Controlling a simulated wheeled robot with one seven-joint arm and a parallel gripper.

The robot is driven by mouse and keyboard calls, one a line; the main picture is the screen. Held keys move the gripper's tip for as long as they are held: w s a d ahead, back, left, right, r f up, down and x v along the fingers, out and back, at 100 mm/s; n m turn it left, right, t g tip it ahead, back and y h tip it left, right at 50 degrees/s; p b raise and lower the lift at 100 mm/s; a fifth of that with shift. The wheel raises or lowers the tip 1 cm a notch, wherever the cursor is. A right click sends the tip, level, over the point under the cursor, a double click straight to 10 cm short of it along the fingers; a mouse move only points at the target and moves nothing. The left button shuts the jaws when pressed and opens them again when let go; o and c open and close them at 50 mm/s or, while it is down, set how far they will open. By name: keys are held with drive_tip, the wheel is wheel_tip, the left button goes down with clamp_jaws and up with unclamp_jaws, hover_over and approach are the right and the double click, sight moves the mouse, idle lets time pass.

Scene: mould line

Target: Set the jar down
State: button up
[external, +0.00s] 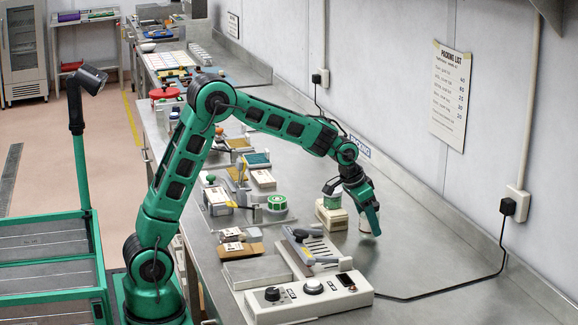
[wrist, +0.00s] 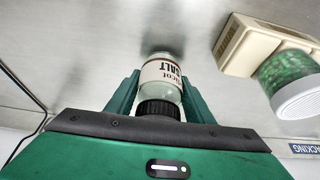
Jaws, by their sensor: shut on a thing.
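My gripper (external: 371,226) is low over the right side of the steel counter. In the wrist view my gripper (wrist: 161,80) is shut on a small jar (wrist: 161,75) with a black ribbed lid and a white label reading SALT. The lid is toward my palm and the base points at the counter. In the external view the jar (external: 363,225) shows only as a pale patch beside the fingers. I cannot tell whether its base touches the counter (external: 428,253).
A cream box (external: 331,219) with a jar of green contents (wrist: 288,76) on it stands close by. A control panel (external: 308,299) and a slotted rack are toward the front. A black cable crosses the counter near the wall. Bare counter lies to the right.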

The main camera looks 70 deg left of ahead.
drive_tip(key=shift+f, duration=0.45)
drive_tip(key=shift+f, duration=0.1)
drive_tip(key=o, duration=1.2)
drive_tip(key=v, duration=1.2)
